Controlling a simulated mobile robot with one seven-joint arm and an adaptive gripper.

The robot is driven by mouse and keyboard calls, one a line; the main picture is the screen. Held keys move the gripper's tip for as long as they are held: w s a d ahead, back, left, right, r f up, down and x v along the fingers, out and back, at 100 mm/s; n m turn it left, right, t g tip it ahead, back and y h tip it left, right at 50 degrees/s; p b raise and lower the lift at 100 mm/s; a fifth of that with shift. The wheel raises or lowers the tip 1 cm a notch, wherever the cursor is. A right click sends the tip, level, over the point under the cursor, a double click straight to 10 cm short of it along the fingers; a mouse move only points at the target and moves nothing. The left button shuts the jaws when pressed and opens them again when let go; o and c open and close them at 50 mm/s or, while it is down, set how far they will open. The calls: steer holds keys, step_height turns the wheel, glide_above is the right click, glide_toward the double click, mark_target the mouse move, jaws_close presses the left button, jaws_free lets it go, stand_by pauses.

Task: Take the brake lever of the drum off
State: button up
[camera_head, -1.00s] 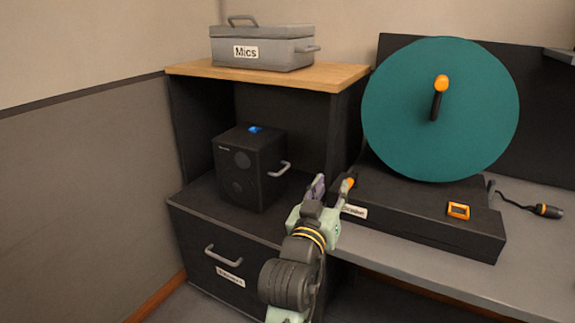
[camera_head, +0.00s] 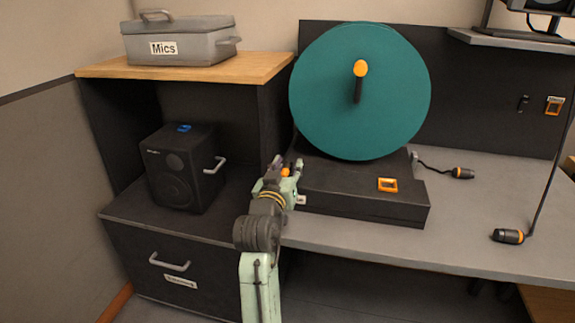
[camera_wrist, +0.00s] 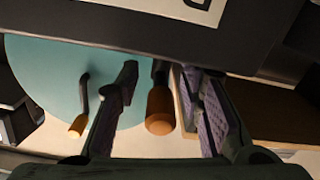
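The drum (camera_head: 330,100) is a large upright teal disc with an orange-knobbed crank (camera_head: 359,80) on its face. It stands on a black base box (camera_head: 350,190). The brake lever, a short dark stem with an orange grip (camera_head: 285,172), is at the left end of the base. My gripper (camera_head: 287,163) is open there. In the wrist view, the orange grip (camera_wrist: 160,110) lies between the two open fingers (camera_wrist: 163,100), with visible gaps on both sides. The drum (camera_wrist: 55,75) and its crank show behind, at the left.
A black shelf unit with a drawer (camera_head: 170,265) stands left of my arm, holding a black speaker (camera_head: 180,170) and a grey Mics box (camera_head: 180,42). An orange-framed switch (camera_head: 388,185) is on the base. Cables with orange-banded plugs (camera_head: 508,236) lie on the grey bench (camera_head: 450,220).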

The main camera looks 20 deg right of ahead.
steer(key=shift+w, duration=0.1)
steer(key=shift+c, duration=0.4)
steer(key=shift+d, duration=0.1)
jaws_close()
stand_by(0.3)
